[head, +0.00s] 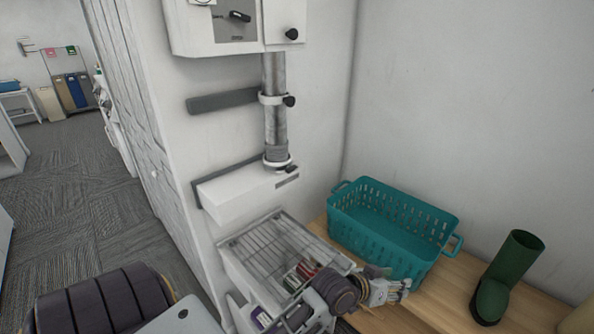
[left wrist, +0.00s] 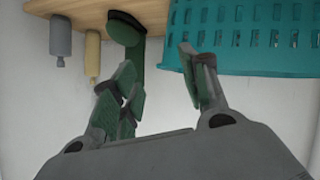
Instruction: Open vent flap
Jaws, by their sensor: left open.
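A white cabinet (head: 220,28) with a black knob (head: 291,34) hangs on the wall. A grey metal pipe (head: 274,125) runs down from it through a clamp with a dark knob (head: 290,101). The pipe ends in a collar on a white box (head: 240,193) with a grey slot (head: 287,181). I cannot tell for sure which part is the vent flap. My left gripper (head: 403,290) is low, in front of the teal basket and well below the pipe. In the left wrist view its fingers (left wrist: 157,65) are apart with nothing held. My right gripper is not in view.
A teal basket (head: 440,220) and a green boot (head: 510,270) stand on a wooden surface (head: 398,322). A wire rack (head: 270,250) stands below the white box. The left wrist view also shows a grey bottle (left wrist: 60,42) and a yellow one (left wrist: 93,55). Carpet floor is clear at left.

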